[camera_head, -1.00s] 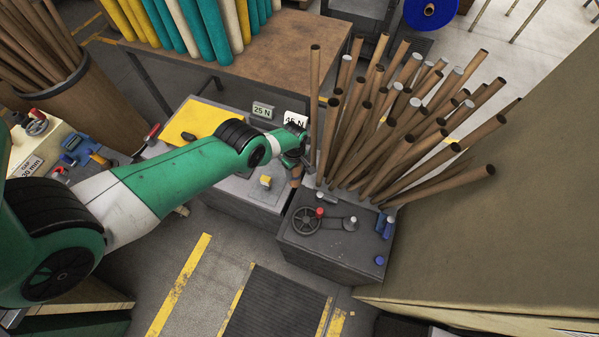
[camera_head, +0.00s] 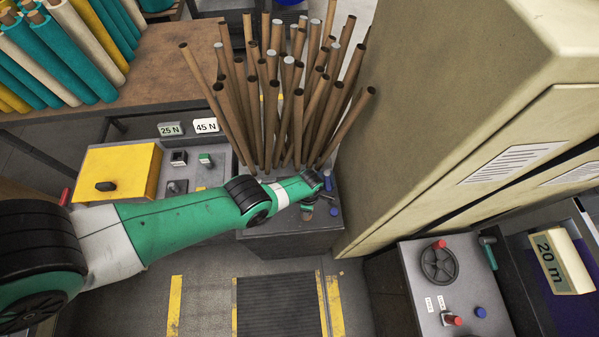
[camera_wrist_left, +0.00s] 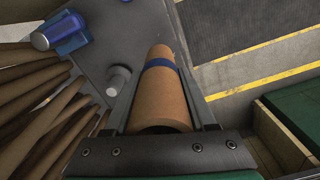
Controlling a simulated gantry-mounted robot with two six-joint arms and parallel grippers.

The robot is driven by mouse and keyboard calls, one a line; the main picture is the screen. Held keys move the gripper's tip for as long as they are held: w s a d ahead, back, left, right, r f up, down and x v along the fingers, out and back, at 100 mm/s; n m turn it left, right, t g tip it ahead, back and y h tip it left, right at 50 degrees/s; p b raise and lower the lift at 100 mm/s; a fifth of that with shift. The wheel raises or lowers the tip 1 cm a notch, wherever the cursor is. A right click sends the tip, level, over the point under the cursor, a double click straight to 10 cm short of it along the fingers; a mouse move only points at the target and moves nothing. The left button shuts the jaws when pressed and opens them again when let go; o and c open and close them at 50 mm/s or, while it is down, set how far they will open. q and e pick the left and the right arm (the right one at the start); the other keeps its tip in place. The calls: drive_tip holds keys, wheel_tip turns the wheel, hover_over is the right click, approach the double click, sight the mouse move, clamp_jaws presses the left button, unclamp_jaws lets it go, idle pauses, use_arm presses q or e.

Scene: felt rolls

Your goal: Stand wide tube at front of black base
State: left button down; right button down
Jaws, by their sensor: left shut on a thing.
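My left gripper (camera_head: 312,196) is at the front of the bunch of brown tubes, over the right part of a dark grey box (camera_head: 285,235). In the left wrist view my left gripper (camera_wrist_left: 163,80) is shut on a brown tube (camera_wrist_left: 160,103) with a blue band. The tube's near end faces the camera, and its far end is beyond the fingers. In the head view only a small brown part (camera_head: 308,212) shows under the gripper. I cannot tell which surface is the black base. My right gripper is not in view.
Thin brown tubes (camera_head: 290,110) lean in a bunch behind the gripper. A large beige cabinet (camera_head: 420,100) stands to the right. A blue-topped cylinder (camera_wrist_left: 55,32) and a grey knob (camera_wrist_left: 118,80) are near the held tube. The floor in front (camera_head: 205,300) is clear.

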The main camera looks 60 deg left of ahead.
use_arm(q)
drive_tip(key=shift+d+f, duration=0.1)
